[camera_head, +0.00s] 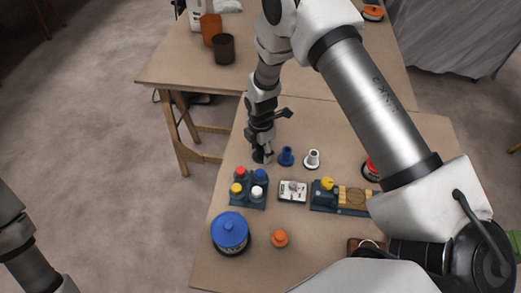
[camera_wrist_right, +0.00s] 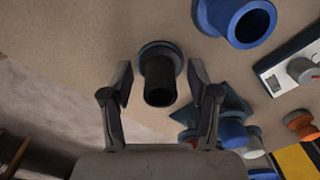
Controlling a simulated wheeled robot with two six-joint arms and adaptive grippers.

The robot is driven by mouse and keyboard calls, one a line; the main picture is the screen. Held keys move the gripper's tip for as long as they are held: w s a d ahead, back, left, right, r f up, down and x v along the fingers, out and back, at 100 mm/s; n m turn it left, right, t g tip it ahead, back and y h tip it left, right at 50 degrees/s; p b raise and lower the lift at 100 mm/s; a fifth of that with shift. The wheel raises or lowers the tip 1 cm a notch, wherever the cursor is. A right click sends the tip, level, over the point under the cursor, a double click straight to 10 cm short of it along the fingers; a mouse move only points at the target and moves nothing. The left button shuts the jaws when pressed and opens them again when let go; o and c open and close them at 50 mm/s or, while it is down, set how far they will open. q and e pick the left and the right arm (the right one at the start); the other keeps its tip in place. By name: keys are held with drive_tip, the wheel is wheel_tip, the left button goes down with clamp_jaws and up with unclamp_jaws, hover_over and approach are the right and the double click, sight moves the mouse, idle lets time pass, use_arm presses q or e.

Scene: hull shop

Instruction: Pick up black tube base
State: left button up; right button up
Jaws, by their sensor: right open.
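The black tube base (camera_wrist_right: 160,78) stands upright on the table in the right wrist view, a dark hollow tube on a wider round foot. My right gripper (camera_wrist_right: 162,80) is open, with one finger on either side of the tube and a gap visible at each side. In the head view my right gripper (camera_head: 262,150) points down at the table's left part and mostly hides the black tube base. My left gripper is not in view; only part of my left arm shows at the lower left.
A blue tube base (camera_head: 286,156) and a white tube base (camera_head: 312,159) stand just right of my right gripper. A rack with several coloured caps (camera_head: 250,203) is close in front. A blue-lidded tub (camera_head: 230,232) and an orange piece (camera_head: 280,238) lie nearer. The table's left edge is close.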

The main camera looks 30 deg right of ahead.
clamp_jaws()
drive_tip(key=shift+r, duration=0.1)
